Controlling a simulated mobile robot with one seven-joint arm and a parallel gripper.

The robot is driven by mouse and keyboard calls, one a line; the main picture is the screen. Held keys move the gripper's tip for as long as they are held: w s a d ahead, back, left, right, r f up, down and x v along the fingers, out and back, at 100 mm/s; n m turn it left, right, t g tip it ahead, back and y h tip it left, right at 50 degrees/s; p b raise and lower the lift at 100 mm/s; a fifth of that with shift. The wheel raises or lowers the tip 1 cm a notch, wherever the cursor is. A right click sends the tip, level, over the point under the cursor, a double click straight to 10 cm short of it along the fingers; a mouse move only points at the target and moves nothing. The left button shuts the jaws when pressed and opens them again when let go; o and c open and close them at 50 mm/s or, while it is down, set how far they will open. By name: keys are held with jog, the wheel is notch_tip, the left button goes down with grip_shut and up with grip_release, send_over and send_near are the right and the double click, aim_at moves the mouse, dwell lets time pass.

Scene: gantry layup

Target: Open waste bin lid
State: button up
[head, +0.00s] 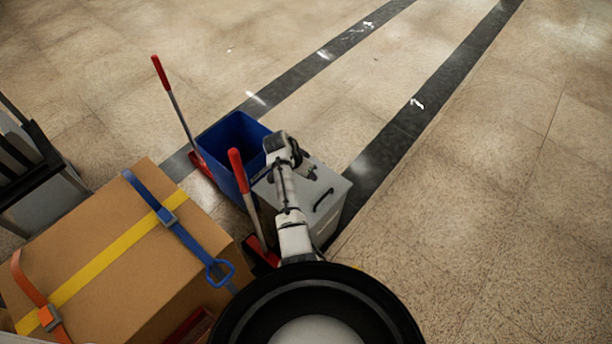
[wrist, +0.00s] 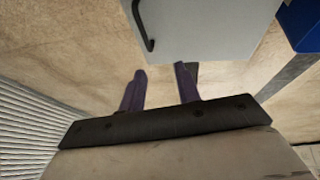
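The grey-white waste bin (head: 332,222) stands just beyond my base in the head view, partly covered by my arm. Its flat lid (head: 335,187) looks shut and carries a black bar handle (head: 323,200). In the wrist view the lid (wrist: 205,32) fills the top middle, with the handle (wrist: 143,25) along its left edge. My gripper (wrist: 159,88) is open and empty, with its two dark purple fingers apart. The fingertips lie below the lid's near edge in that view, clear of the handle. In the head view the fingers are hard to make out.
An open blue bin (head: 222,137) stands left of the waste bin, with red-handled tools (head: 240,172) beside it. A strapped cardboard box (head: 115,255) is at the lower left. Open floor (head: 480,220) lies to the right. A ribbed grey surface (wrist: 30,125) shows in the wrist view.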

jog(key=shift+s+d+f, duration=0.2)
jog(key=shift+d+f, duration=0.05)
jog(key=shift+f, duration=0.05)
dwell(0.5)
